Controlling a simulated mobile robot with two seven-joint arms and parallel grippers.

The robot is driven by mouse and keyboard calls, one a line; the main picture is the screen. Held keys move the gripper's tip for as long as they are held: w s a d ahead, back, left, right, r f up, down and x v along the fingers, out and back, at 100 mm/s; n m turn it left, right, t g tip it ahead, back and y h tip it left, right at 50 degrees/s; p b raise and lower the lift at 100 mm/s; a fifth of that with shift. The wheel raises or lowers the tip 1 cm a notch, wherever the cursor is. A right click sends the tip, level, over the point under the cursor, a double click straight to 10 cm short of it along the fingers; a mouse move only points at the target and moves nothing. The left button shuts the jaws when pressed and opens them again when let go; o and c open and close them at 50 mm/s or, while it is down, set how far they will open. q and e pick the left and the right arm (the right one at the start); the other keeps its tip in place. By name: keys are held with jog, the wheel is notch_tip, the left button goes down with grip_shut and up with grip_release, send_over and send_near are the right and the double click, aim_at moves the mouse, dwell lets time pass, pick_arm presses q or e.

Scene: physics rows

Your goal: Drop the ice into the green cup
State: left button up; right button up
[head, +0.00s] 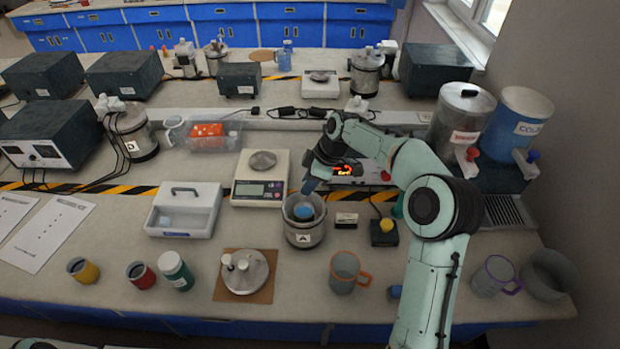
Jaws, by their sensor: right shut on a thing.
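My right gripper (309,186) points down just above the open metal cup marked A (304,236). It is shut on a small bluish piece that looks like ice, mostly hidden by the fingers. Inside cup A a round blue surface (303,211) shows. The green cup (176,272), with a white top and label, stands at the front left, well left of the gripper. My left gripper is not in view.
A yellow cup (83,270) and red cup (140,275) stand left of the green one. A metal lid (245,271) lies on a brown mat. A scale (261,191) stands behind. A mug with orange handle (345,272) is at the front. My right arm covers the right side.

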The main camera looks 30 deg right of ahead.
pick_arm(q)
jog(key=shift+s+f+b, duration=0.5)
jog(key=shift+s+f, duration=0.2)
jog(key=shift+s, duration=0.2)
pick_arm(e)
notch_tip(320, 180, down, 5)
jog(key=shift+f, duration=0.15)
jog(key=o, duration=1)
jog(key=shift+c, duration=0.2)
